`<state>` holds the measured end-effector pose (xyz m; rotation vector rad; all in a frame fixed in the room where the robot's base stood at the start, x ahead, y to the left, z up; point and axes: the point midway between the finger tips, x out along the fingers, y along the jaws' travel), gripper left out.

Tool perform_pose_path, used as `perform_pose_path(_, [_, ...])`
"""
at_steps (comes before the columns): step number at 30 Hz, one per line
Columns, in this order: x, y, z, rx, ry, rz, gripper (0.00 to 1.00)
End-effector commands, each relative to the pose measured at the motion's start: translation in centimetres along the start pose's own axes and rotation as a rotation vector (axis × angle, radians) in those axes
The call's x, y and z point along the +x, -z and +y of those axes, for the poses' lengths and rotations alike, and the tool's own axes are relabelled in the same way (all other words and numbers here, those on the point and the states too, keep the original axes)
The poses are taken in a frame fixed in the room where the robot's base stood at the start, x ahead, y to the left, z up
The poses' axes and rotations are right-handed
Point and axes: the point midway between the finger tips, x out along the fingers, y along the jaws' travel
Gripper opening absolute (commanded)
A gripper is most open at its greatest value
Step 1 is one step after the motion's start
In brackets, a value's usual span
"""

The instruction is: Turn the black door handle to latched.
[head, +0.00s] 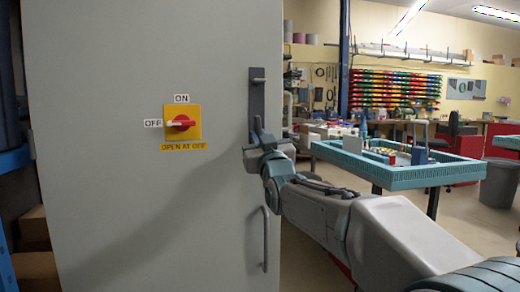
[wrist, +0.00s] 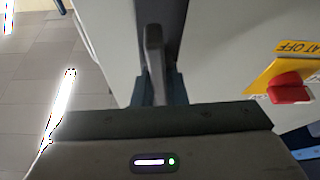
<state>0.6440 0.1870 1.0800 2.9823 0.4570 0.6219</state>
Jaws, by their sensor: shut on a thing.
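The black door handle (head: 257,95) is on a dark upright plate near the right edge of the grey cabinet door (head: 100,210) in the head view. My gripper (head: 257,130) is at the lower part of the plate and hides some of the handle. In the wrist view the handle's dark lever (wrist: 153,45) runs down between the two fingers of my gripper (wrist: 157,90). The gripper is shut on the lever. The lever's lower end is hidden by the gripper body. The door looks closed, but I cannot tell whether the handle is latched.
A red and yellow rotary switch (head: 182,122) is left of the handle, its knob toward OFF. A grey vertical pull bar (head: 265,240) is below my gripper. A teal-edged workbench (head: 400,178) stands to the right behind my arm. Some bare floor shows right of the door.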

Motion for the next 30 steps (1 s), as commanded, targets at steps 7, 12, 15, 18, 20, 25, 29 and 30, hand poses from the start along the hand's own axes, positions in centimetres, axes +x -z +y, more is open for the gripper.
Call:
perform_pose_path(7, [-0.06,-0.34,-0.09,0.092,-0.037,-0.005,0.0])
perform_pose_path(12, [-0.02,-0.28,-0.06,0.118,-0.048,-0.005,0.0])
perform_pose_path(15, [-0.01,-0.26,-0.05,0.125,-0.051,-0.006,0.0])
perform_pose_path(18, [0.0,-0.24,-0.04,0.127,-0.052,-0.006,0.0])
perform_pose_path(20, [0.01,-0.24,-0.04,0.127,-0.052,-0.006,0.0])
perform_pose_path(25, [0.01,-0.24,-0.05,0.126,-0.052,-0.006,0.0])
perform_pose_path(29, [0.01,-0.21,-0.04,0.126,-0.052,-0.005,0.34])
perform_pose_path(30, [0.01,-0.18,-0.03,0.125,-0.052,-0.004,0.34])
